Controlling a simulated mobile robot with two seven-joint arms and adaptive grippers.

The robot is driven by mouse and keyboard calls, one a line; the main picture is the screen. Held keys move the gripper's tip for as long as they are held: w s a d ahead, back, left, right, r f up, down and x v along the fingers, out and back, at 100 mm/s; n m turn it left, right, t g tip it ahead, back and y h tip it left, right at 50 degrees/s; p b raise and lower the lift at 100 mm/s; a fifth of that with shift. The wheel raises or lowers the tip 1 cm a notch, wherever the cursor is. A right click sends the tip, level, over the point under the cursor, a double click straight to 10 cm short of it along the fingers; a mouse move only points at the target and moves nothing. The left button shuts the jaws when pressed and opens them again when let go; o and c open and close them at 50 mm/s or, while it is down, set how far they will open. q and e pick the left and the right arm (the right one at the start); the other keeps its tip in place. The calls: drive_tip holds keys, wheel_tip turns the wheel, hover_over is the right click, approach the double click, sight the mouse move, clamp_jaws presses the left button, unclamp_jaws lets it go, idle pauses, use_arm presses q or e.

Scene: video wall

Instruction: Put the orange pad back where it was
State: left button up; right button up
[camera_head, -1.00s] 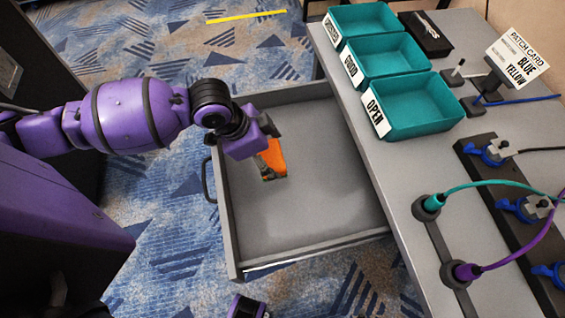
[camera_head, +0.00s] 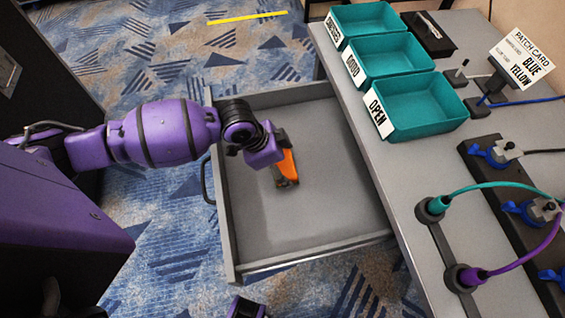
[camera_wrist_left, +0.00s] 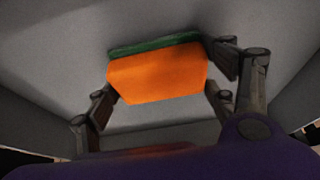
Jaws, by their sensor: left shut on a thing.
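The orange pad (camera_head: 287,165) is in my left gripper (camera_head: 284,172), inside the outline of the open grey drawer (camera_head: 325,215). In the left wrist view the pad (camera_wrist_left: 157,78) is an orange block with a dark green layer along its far edge. The fingers of the left gripper (camera_wrist_left: 160,85) are closed on its two sides. The pad is over the drawer's bare floor; I cannot tell whether it touches it. A purple part of what looks like my right arm (camera_head: 247,307) shows at the bottom edge; its fingers are hidden.
The desk (camera_head: 385,150) stands right of the drawer, with several teal trays, the nearest being the OPEN tray (camera_head: 425,108). A black box (camera_head: 430,35), a patch card (camera_head: 522,55) and plugged cables are also there. The drawer's floor is otherwise empty.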

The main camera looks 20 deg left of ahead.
use_arm(q)
drive_tip(key=shift+f, duration=0.2)
drive_tip(key=o, duration=1.1)
drive_tip(key=shift+r, duration=0.1)
drive_tip(key=p+v, duration=0.1)
drive_tip(key=v, duration=1.1)
drive_tip(key=shift+r+p, duration=0.2)
drive_tip(key=shift+p, duration=0.15)
